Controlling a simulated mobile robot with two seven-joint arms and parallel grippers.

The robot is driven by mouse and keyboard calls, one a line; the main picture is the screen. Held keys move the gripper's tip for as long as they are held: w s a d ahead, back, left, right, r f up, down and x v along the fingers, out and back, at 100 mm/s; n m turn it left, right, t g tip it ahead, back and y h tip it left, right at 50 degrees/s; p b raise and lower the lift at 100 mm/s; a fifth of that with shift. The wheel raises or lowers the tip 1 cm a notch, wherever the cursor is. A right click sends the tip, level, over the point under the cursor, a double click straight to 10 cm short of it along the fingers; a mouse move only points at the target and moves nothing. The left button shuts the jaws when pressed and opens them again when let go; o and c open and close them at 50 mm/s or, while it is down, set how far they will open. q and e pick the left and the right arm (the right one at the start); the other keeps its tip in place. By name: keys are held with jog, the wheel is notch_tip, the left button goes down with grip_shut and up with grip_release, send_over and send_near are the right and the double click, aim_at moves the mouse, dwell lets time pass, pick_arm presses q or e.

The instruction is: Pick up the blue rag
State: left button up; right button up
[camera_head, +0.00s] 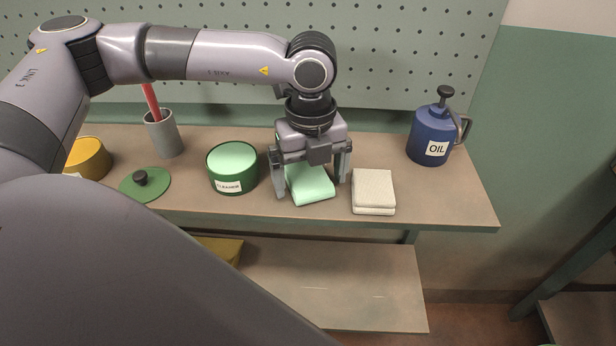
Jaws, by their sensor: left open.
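No rag of a clear blue colour shows. A folded mint-green rag (314,192) lies on the workbench, and a folded cream rag (373,190) lies just to its right, apart from it. My left gripper (311,184) points down over the mint-green rag. It is open, with one finger at each side of that rag. The gripper body hides the rag's back part. I cannot tell whether the fingers touch it. My right gripper is not in view.
On the workbench (450,205) stand a green tin (232,168), a green knobbed lid (146,186), a grey cup (163,135) with red sticks, a yellow container (88,158) and a blue oil can (430,137). A pegboard (420,50) rises behind. Bench space right of the cream rag is clear.

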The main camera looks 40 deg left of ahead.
aim_at(310, 182)
pick_arm(q)
jog(key=c, duration=1.1)
jog(key=shift+r, duration=0.1)
notch_tip(310, 182, up, 20)
jog(key=shift+s, duration=0.15)
